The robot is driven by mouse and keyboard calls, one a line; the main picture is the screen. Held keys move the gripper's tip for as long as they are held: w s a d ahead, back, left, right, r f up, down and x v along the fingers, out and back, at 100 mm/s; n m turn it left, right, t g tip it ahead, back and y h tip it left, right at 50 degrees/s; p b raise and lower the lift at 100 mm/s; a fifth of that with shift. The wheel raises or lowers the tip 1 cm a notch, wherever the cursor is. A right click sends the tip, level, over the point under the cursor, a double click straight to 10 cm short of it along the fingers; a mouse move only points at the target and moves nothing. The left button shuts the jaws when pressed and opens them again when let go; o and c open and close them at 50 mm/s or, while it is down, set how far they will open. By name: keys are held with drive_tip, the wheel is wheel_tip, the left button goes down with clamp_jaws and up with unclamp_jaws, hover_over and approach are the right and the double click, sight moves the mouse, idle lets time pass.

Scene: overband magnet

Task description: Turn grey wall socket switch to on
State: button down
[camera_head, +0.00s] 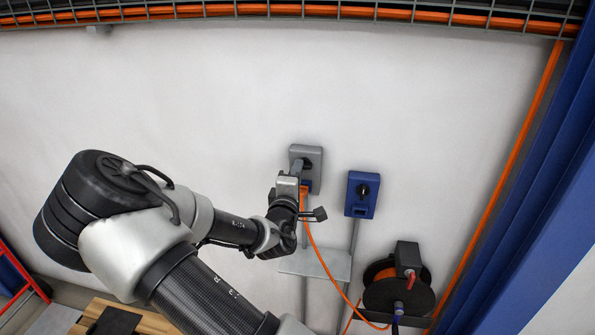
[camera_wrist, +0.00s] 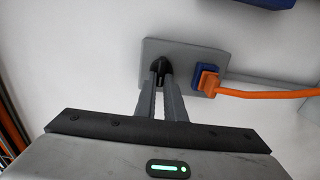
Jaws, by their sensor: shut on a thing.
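The grey wall socket (camera_head: 313,156) is mounted on the white wall, and my arm partly hides it in the head view. In the wrist view the grey socket (camera_wrist: 212,58) shows a black rotary switch (camera_wrist: 161,69) and a blue outlet with an orange plug (camera_wrist: 208,83) in it. My gripper (camera_wrist: 161,80) is shut on the black switch, with its two fingers on either side of the knob. In the head view my gripper (camera_head: 297,166) reaches the socket's face. The fingers hide much of the knob, and I cannot tell its exact setting.
A blue wall socket (camera_head: 361,194) with a black knob is to the right. An orange cable (camera_head: 325,262) hangs from the grey socket towards a cable reel (camera_head: 398,285). A small grey shelf (camera_head: 316,264) is below. A cable tray (camera_head: 300,10) runs along the top.

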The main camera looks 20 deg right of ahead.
drive_tip(key=c, duration=1.8)
unclamp_jaws()
drive_tip(key=shift+c, duration=0.2)
drive_tip(key=p+v, duration=0.6)
drive_tip(key=v, duration=1.1)
drive_tip(key=shift+s+p, duration=0.2)
drive_tip(key=shift+p, duration=0.1)
drive_tip(key=shift+a, duration=0.15)
